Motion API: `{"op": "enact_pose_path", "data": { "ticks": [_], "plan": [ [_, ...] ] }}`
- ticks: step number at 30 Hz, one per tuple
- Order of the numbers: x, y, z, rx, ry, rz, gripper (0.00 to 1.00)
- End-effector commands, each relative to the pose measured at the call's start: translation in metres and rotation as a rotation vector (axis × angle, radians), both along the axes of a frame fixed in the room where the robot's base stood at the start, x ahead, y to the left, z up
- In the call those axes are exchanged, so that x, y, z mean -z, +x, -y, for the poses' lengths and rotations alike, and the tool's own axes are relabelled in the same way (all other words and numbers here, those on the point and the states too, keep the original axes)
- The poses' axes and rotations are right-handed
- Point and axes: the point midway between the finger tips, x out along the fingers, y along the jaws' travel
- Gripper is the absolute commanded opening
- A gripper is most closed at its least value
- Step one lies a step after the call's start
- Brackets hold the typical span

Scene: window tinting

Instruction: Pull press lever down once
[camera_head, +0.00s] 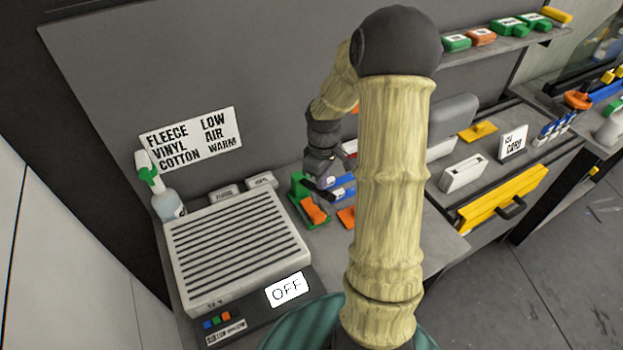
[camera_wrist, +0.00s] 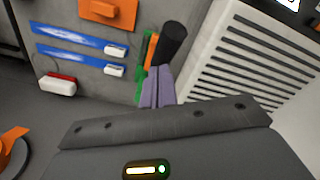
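A small green press (camera_head: 298,187) with an orange part (camera_head: 313,211) stands on the bench just right of the slatted machine. In the wrist view, the green press (camera_wrist: 142,82) and a black cylindrical grip (camera_wrist: 172,42), apparently the press lever's handle, show just beyond my gripper. My gripper (camera_wrist: 157,72) has two purple fingers side by side with only a thin line between them. They look shut, with nothing visible between them. The fingertips overlap the base of the black grip in the picture; I cannot tell whether they touch it. In the head view my gripper (camera_head: 327,182) is beside the press, partly hidden.
The slatted machine (camera_head: 238,250) with an OFF display (camera_head: 287,290) fills the bench at left. A spray bottle (camera_head: 166,199) stands behind it. Shelves with coloured blocks are at right.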

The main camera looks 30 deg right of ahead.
Motion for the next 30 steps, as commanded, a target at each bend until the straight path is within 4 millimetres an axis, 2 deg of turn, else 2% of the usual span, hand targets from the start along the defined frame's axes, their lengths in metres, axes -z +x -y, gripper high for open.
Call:
{"op": "enact_pose_path", "data": {
  "ticks": [30],
  "plan": [
    [0.035, 0.0, 0.0, 0.0, 0.001, -0.001, 0.0]
  ]
}}
